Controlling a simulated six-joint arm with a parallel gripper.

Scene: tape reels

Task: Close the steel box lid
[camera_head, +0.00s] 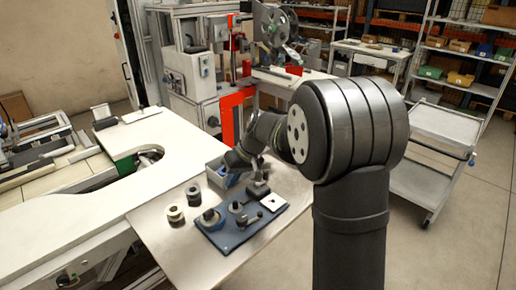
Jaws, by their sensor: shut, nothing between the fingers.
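A small grey steel box (215,175) stands on the pale table near its back edge, in the middle of the view. Its top looks at least partly open, with something blue inside. I cannot make out the lid clearly, as my arm covers part of the box. My arm comes from the right and bends down to the box. My gripper (236,161) is at the box's back right edge, shut and empty. Its fingertips are small and dark here, and I cannot tell whether they touch the box or lid.
A blue board (240,238) with reel parts and a white square lies in front of the box. Two small tape reels (184,204) stand to its left. A white curved bench (90,220) is at left, a machine with red parts (231,120) behind. A grey cart (440,150) stands right.

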